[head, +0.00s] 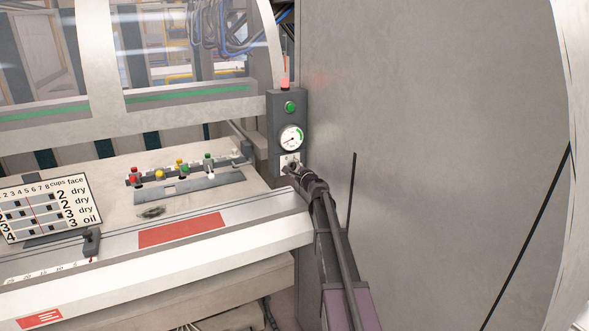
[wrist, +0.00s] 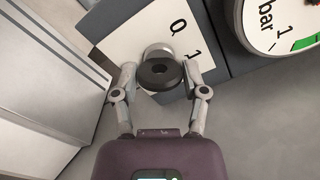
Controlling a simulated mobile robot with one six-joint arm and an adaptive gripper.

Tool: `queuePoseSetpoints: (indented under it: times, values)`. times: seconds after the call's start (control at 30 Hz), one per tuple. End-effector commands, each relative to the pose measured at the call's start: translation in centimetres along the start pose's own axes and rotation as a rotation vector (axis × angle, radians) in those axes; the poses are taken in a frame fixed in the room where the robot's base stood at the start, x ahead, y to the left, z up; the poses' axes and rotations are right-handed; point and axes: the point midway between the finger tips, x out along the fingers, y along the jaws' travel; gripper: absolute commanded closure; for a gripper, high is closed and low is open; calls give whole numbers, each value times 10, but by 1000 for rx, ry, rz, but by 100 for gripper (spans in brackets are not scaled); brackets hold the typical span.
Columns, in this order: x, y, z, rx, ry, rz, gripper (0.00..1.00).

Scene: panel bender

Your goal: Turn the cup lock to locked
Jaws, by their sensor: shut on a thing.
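The cup lock shows in the wrist view as a dark round knob (wrist: 160,76) on a light metal stem, in front of a white plate (wrist: 128,42). The plate bears a mark like a "Q" and a "1". My gripper (wrist: 159,68) is shut on the knob, one finger on each side. In the head view my gripper (head: 296,170) is at the small plate (head: 285,159) low on the grey control box. It hides most of the knob there, and I cannot read which way the lock is turned.
The grey control box (head: 273,105) carries a round gauge (head: 291,138), a green button (head: 290,107) and a red lamp (head: 285,83). A large grey panel (head: 430,130) stands close on the right. The machine bed (head: 190,220) with a row of coloured knobs lies left.

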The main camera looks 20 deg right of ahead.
Motion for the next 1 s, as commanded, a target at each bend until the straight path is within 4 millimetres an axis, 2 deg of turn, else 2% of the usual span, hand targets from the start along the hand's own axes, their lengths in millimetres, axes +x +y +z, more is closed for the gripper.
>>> queuePoseSetpoints:
  times: [0.43, 0.47, 0.5, 0.57, 1.0]
  values:
    - [2, -1, 0, 21, 0, -2, 91]
    - [2, -1, 0, 21, 0, -2, 40]
    - [2, -1, 0, 21, 0, -2, 28]
    - [2, -1, 0, 20, 0, -1, 10]
    - [0, 0, 0, 17, 0, 0, 9]
